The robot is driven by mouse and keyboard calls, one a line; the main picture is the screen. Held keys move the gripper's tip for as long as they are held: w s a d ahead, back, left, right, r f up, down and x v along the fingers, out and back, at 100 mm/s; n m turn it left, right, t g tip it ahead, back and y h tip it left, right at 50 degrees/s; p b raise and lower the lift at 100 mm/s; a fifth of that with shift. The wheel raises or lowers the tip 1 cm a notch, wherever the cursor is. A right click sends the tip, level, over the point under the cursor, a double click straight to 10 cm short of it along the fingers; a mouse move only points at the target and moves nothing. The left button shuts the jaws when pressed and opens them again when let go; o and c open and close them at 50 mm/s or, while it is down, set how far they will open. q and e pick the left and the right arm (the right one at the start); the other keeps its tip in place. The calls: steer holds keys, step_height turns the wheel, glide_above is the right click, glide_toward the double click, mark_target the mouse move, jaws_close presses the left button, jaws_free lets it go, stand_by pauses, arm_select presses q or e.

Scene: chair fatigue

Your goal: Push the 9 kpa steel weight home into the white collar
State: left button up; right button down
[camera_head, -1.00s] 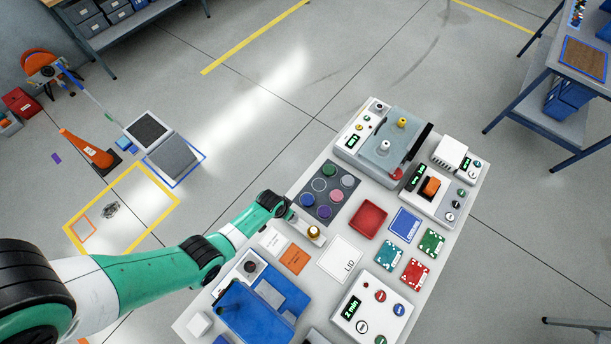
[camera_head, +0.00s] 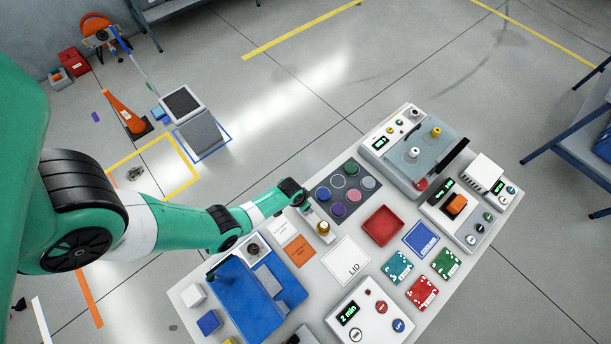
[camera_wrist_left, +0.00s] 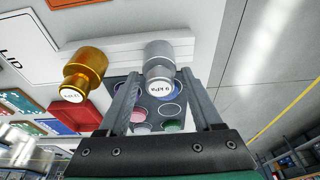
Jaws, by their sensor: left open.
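The 9 kPa steel weight (camera_wrist_left: 158,66) is a grey stepped cylinder with a white label on its narrow end. In the left wrist view it stands at a white strip (camera_wrist_left: 120,36), between the finger ends of my left gripper (camera_wrist_left: 163,80). The gripper is open, with one finger on each side of the weight; I cannot tell whether either touches it. In the head view the gripper (camera_head: 303,203) is at the upper end of the strip (camera_head: 328,236) and hides the steel weight. I cannot clearly make out a separate white collar or how deep the weight sits.
A brass weight (camera_head: 323,229) stands close beside the gripper; it also shows in the wrist view (camera_wrist_left: 84,74). A dark mat with coloured discs (camera_head: 321,191), a red tray (camera_head: 382,226), a LID card (camera_head: 346,260) and a blue fixture (camera_head: 240,295) surround the strip.

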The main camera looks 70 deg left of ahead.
arm_select(q)
steer(key=c, duration=1)
steer(key=shift+r+p, duration=1.75)
steer(key=shift+r, duration=0.1)
